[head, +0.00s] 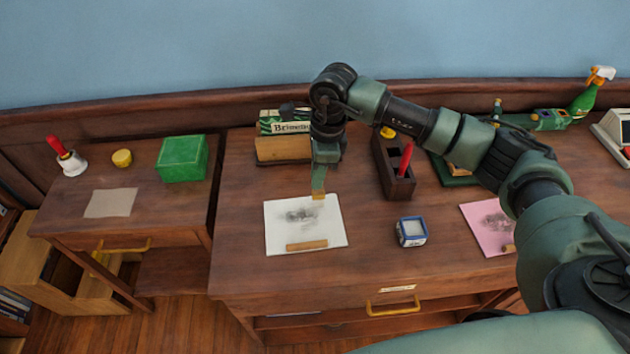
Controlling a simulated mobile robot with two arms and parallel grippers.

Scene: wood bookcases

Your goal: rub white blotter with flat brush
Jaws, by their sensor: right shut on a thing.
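The white blotter (330,238) lies flat on the desk, left of its middle. Dark grey smudges (301,214) mark its upper middle, and a short tan wooden piece (306,245) lies on its lower part. My right gripper (320,168) points down above the blotter's upper right and is shut on the flat brush (318,190). The brush's tan lower end hangs at the blotter's top right; I cannot tell whether it touches the paper. The brush's upper part is hidden in the gripper. My left gripper is not in view.
A dark wooden box (397,185) with a red-handled item stands right of my gripper. A small blue-white jar (411,231) is right of the blotter. A pink blotter (484,228) lies farther right. A green-labelled box (283,127) stands behind. The left table holds a green box (182,158).

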